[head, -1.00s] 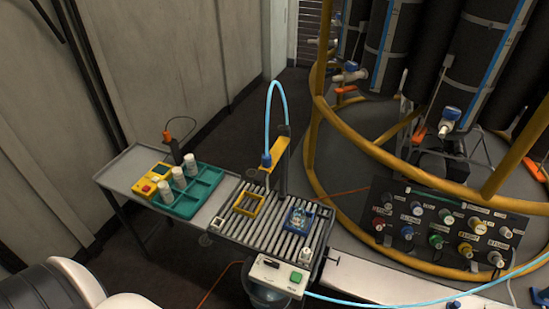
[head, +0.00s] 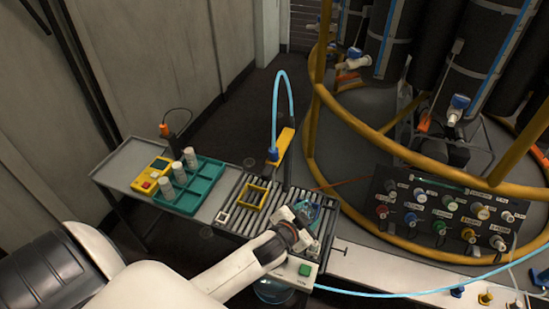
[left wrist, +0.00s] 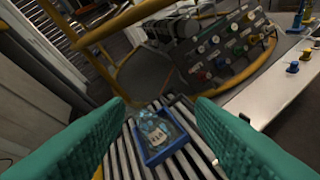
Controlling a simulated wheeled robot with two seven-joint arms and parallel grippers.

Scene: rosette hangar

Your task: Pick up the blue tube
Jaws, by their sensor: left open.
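A light blue tube (head: 273,112) arches above the roller table in the head view. One end meets a dark blue fitting beside a yellow bracket (head: 284,142). Another light blue tube (head: 400,294) runs along the white ledge at the lower right. My left gripper (left wrist: 160,103) is open and empty; its two green fingers stand wide apart in the left wrist view. In that view a blue tray (left wrist: 158,148) holding a clear item with a white label lies on the rollers between and beyond the fingers. In the head view my left wrist partly hides this tray. My right gripper is out of view.
A teal rack (head: 203,193) with several white cylinders and a yellow box (head: 150,176) stand left on the table. A yellow square frame (head: 252,195) lies on the rollers. Yellow rails (head: 400,165) and a panel of knobs (head: 445,212) stand to the right.

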